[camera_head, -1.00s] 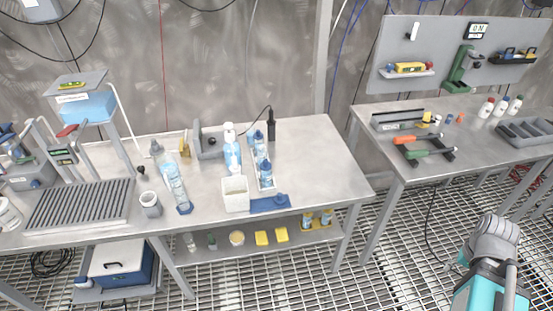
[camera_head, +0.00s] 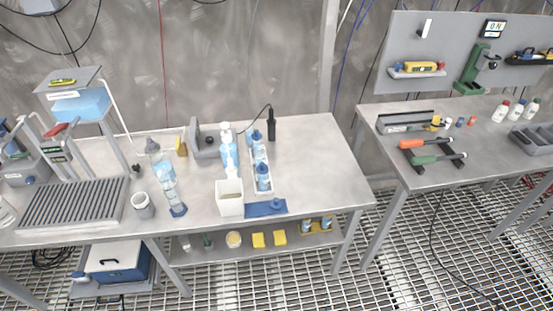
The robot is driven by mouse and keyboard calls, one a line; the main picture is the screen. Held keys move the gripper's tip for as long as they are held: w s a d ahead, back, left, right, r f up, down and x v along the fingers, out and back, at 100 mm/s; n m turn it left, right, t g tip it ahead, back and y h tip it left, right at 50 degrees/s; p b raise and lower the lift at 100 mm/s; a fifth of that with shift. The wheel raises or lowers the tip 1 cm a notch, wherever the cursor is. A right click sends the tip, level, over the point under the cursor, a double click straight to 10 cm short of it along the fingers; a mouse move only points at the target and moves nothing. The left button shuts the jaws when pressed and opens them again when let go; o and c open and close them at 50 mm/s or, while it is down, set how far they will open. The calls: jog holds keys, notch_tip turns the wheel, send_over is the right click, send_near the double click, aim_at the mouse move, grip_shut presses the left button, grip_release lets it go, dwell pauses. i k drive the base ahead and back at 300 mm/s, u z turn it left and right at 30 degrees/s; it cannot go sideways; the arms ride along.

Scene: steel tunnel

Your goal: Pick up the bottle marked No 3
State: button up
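No marking "No 3" can be read on any bottle at this size. On the right table, three small white bottles with coloured caps stand in a row: the left one (camera_head: 500,112), the middle one (camera_head: 516,111) and the right one (camera_head: 531,109). On the left table, small blue bottles, one behind (camera_head: 258,150) and one in front (camera_head: 263,178), stand in a narrow white tray (camera_head: 271,190). A taller clear-blue bottle (camera_head: 227,148) stands left of them. My gripper is not in view.
A white square container (camera_head: 230,198) and a blue mat (camera_head: 264,208) lie at the left table's front edge. Orange and green handled tools (camera_head: 432,151) lie on the right table (camera_head: 450,182), with a grey divided tray (camera_head: 532,139) at its right. A gap separates the tables.

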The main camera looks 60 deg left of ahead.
aim_at(259, 153)
jog(key=z, duration=0.55)
jog(key=i, duration=1.65)
jog(key=u, duration=2.25)
